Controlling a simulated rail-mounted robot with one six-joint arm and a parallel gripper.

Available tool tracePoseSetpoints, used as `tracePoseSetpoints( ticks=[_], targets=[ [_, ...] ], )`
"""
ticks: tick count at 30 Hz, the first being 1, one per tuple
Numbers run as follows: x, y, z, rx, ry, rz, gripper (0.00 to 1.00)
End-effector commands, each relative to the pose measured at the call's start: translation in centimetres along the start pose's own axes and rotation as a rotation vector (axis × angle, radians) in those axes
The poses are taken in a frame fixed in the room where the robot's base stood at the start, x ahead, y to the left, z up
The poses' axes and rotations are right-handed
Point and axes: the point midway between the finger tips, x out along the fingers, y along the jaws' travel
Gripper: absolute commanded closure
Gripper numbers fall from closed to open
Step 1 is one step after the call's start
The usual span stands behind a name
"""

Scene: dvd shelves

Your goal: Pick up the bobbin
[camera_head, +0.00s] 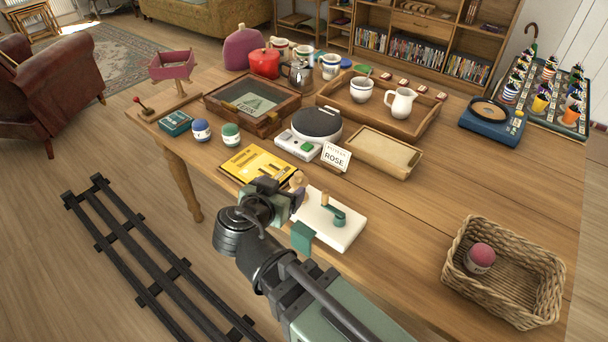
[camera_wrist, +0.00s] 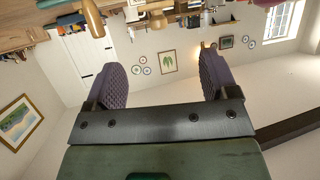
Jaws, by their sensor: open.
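A small pale wooden piece, possibly the bobbin (camera_head: 298,179), shows just beyond my gripper (camera_head: 289,189) in the head view, partly hidden by it. In the wrist view, a turned wooden piece (camera_wrist: 157,19) shows at the top, beyond the gap between the purple fingers of my gripper (camera_wrist: 160,70). Another wooden peg-like piece (camera_wrist: 93,18) is left of it. I cannot tell which is the bobbin. My gripper is open, with nothing between its fingers, low over the table beside a white board (camera_head: 316,228) with a green lever (camera_head: 338,217).
A yellow box (camera_head: 259,164) lies behind my gripper. A ROSE card (camera_head: 336,157), a turntable-like device (camera_head: 317,122) and a shallow wooden tray (camera_head: 371,153) stand farther back. A wicker basket (camera_head: 520,296) holds a pink-topped jar (camera_head: 480,258). The table right of the white board is clear.

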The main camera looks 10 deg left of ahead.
Motion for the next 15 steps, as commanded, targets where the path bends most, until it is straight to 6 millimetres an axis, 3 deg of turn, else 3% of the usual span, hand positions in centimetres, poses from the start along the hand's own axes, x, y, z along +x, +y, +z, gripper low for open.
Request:
tracePoseSetpoints(
  ticks=[6,15],
  targets=[
    [4.5,-0.1,0.4,0.002,0.000,0.003,0.20],
    [6.4,0.1,0.4,0.000,0.000,0.002,0.20]
  ],
)
